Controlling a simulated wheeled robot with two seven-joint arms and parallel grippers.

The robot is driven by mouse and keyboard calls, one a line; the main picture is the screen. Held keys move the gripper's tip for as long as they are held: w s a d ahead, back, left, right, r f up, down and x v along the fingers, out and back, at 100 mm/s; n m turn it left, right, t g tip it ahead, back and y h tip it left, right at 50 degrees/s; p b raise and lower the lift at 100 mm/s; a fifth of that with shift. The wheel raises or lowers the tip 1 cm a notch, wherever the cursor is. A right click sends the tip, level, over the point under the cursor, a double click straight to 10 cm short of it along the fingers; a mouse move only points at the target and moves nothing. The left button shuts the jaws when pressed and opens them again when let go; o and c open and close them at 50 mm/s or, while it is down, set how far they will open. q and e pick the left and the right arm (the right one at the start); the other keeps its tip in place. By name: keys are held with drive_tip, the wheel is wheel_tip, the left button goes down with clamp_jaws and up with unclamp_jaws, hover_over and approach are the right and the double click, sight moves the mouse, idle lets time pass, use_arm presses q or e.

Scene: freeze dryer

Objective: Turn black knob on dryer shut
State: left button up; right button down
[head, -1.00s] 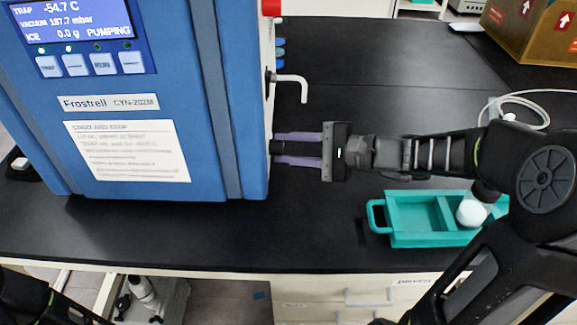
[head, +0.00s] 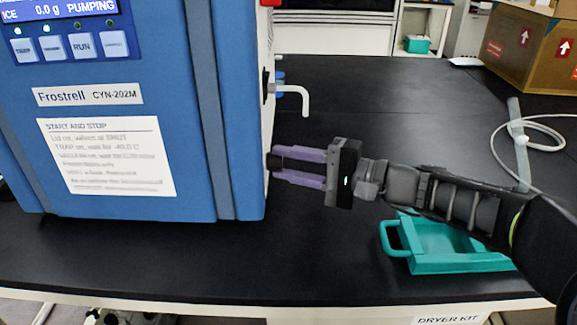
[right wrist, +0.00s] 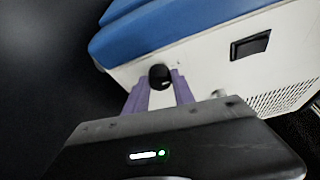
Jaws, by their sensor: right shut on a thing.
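The blue freeze dryer (head: 180,110) stands at the left of the head view. Its black knob sits low on the pale side panel and shows clearly in the right wrist view (right wrist: 160,76). In the head view the knob is mostly hidden by the fingers. My right gripper (head: 276,165) reaches in from the right, with its two purple fingers on either side of the knob and shut on it. The same fingers show in the right wrist view (right wrist: 159,88). My left gripper is not in view.
A bent white valve handle (head: 303,98) sticks out of the dryer above my gripper. A teal tray (head: 455,264) lies below my right arm. A white tube (head: 540,124) and a cardboard box (head: 530,45) are at the right.

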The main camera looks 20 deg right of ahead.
drive_tip(key=c, duration=1.1)
unclamp_jaws()
drive_tip(key=shift+o, duration=0.2)
drive_tip(key=v, duration=0.7)
drive_tip(key=shift+s+d+p, duration=0.25)
drive_tip(key=shift+s+p, duration=0.05)
drive_tip(key=shift+p, duration=0.05)
